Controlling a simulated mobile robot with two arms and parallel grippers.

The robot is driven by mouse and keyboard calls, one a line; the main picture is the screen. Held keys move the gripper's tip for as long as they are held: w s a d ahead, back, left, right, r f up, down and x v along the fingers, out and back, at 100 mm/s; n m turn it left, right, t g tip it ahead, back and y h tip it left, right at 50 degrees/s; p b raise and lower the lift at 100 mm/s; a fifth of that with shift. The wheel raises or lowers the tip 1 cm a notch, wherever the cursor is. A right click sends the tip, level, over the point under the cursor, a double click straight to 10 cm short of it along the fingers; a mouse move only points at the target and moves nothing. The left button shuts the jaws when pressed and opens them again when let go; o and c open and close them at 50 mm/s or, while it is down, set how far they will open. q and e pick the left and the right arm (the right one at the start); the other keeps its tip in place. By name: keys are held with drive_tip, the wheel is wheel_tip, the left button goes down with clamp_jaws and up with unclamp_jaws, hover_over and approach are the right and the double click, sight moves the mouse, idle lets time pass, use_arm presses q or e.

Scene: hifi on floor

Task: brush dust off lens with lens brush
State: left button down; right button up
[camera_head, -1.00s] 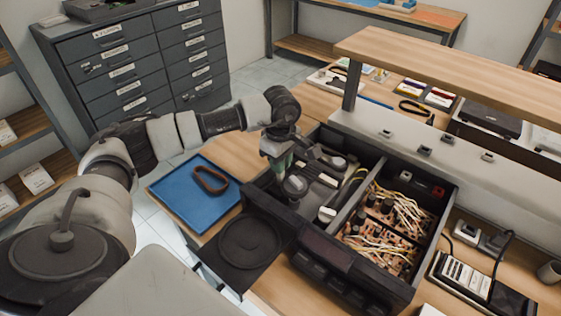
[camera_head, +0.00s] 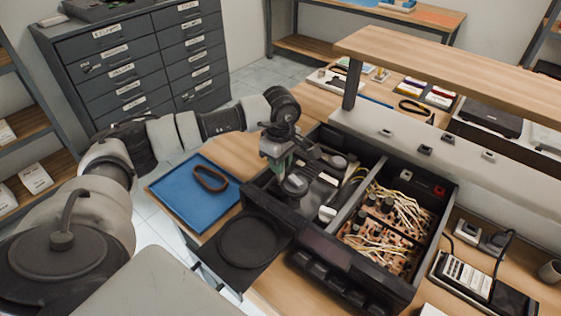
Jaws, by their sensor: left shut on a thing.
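My left gripper (camera_head: 283,168) points down into the left part of the open hi-fi (camera_head: 323,239). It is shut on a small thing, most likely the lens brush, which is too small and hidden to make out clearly. Its tip area is just above or beside a round, pale grey part (camera_head: 295,184) of the disc mechanism. I cannot tell whether they touch. The lens itself is too small to make out, and so is any dust. My right gripper is not in view.
A blue tray (camera_head: 184,203) with a brown belt loop (camera_head: 210,179) lies left of the hi-fi. A black disc tray (camera_head: 247,243) juts out at its front. Wires and boards (camera_head: 397,227) fill its right side. A raised wooden shelf (camera_head: 455,75) stands behind.

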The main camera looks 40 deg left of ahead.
use_arm(q)
drive_tip(key=shift+w+b, duration=0.45)
drive_tip(key=shift+w, duration=0.45)
drive_tip(key=shift+r, duration=0.3)
idle(0.6)
wheel_tip(320, 180, up, 12)
drive_tip(key=p, duration=0.7)
idle(0.5)
drive_tip(key=shift+d+f, duration=0.1)
